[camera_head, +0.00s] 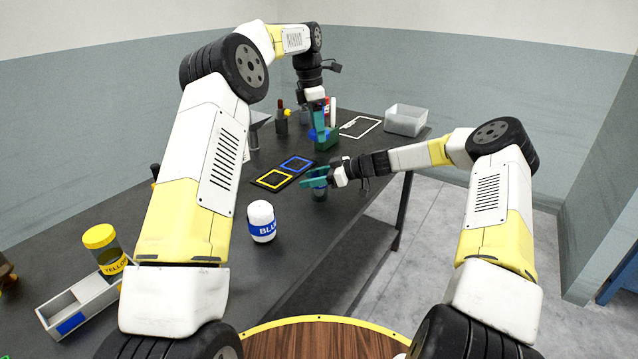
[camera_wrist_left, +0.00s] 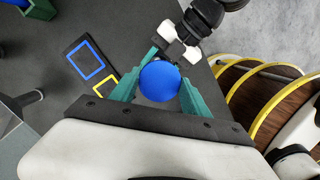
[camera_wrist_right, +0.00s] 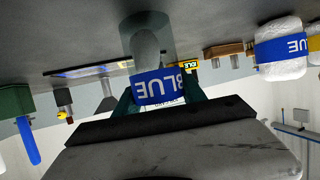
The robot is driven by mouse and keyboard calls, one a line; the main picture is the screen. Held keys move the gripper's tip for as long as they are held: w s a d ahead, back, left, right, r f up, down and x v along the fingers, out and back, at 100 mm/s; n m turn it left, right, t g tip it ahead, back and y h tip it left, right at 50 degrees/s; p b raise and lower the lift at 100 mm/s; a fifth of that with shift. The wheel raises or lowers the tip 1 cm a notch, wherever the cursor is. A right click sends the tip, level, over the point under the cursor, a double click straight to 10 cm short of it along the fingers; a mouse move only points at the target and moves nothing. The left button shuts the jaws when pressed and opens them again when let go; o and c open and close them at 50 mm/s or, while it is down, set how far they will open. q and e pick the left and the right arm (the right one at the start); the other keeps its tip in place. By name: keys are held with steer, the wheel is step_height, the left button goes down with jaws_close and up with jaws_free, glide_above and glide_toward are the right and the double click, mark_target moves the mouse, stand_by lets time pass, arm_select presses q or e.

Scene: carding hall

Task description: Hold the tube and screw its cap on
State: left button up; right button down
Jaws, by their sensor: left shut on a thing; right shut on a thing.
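The tube (camera_head: 320,194) is clear with a blue band lettered BLUE, and it also shows in the right wrist view (camera_wrist_right: 152,88). My right gripper (camera_head: 317,182) is shut on it around the band and holds it near the table's right edge. The blue cap (camera_wrist_left: 160,81) is round and sits between the fingertips of my left gripper (camera_wrist_left: 160,88), which is shut on it. In the head view my left gripper (camera_head: 319,132) is higher in the picture than the tube, and the cap looks apart from it. The tube's mouth is hidden.
A dark mat (camera_head: 271,186) with yellow and blue squares lies left of the tube. A white jar with a BLUE band (camera_head: 262,230) stands nearer. A yellow-lidded jar (camera_head: 101,238) is by a white tray (camera_head: 60,304). A green holder (camera_head: 329,142) and grey bin (camera_head: 405,120) are farther back.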

arm_select(q)
steer(key=shift+f, duration=2.45)
steer(key=shift+f, duration=0.9)
steer(key=shift+d+f, duration=0.1)
steer(key=shift+f, duration=0.5)
steer(key=m+g, duration=0.1)
steer(key=m, duration=1.2)
steer(key=shift+w+g+y, duration=0.1)
steer(key=shift+g+y, duration=0.3)
steer(key=o, duration=1.3)
